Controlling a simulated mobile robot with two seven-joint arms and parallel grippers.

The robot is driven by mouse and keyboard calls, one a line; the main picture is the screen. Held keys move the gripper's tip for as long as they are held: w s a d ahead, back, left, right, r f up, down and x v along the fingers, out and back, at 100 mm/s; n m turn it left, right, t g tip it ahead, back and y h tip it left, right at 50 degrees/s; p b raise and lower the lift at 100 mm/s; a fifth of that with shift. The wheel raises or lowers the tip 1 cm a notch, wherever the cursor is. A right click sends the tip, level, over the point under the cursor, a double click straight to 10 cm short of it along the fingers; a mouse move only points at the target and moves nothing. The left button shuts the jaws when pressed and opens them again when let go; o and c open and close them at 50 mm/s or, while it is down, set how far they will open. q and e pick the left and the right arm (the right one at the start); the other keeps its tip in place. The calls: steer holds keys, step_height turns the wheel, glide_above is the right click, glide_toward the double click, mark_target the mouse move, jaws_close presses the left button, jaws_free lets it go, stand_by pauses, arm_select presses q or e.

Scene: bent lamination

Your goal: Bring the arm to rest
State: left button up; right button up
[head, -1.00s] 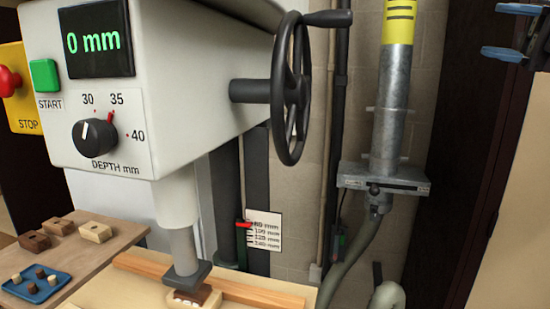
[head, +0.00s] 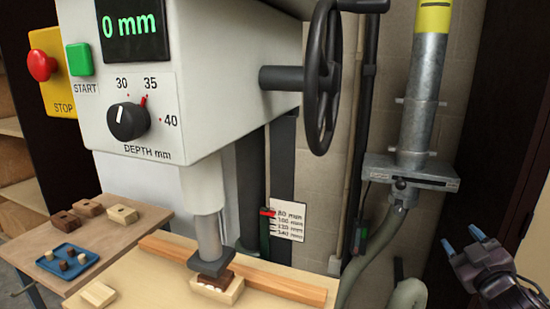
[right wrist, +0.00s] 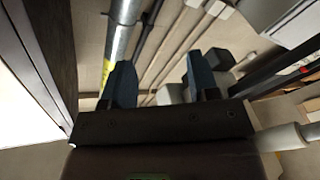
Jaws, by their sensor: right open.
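My right gripper (head: 462,240) is at the lower right of the head view, in front of the dark panel and right of the grey duct pipe. Its two blue fingertips stand apart with nothing between them. In the right wrist view the same open fingers (right wrist: 160,82) show against the wall and pipe, clear of anything. My left gripper is in neither view.
The press machine (head: 200,60) reads 0 mm, its ram above a block (head: 225,291) on the bench. A wooden fence (head: 290,288) lies behind it. A side table (head: 125,238) holds wooden blocks and a blue tray (head: 90,268). A handwheel (head: 322,80) and metal pipe (head: 423,90) stand nearer my right arm.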

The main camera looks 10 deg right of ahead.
steer(key=s+a+f+m+g+h, duration=0.1)
steer(key=s+a+f+m+g, duration=0.3)
steer(key=f, duration=0.5)
steer(key=s+a+f+g+y, duration=0.2)
steer(key=s+a+f+g, duration=0.5)
steer(key=s, duration=0.3)
steer(key=s+a+f+g+y, duration=0.2)
steer(key=s+a+f+g, duration=0.3)
steer(key=s+a, duration=0.45)
arm_select(q)
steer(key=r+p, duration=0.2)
steer(key=p, duration=0.1)
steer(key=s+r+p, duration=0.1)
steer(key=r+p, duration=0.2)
steer(key=p, duration=0.1)
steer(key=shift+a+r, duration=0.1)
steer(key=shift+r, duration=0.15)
arm_select(e)
steer(key=w+f+t, duration=0.6)
steer(key=t, duration=0.2)
steer(key=shift+d+t+y, duration=0.3)
steer(key=shift+y, duration=0.1)
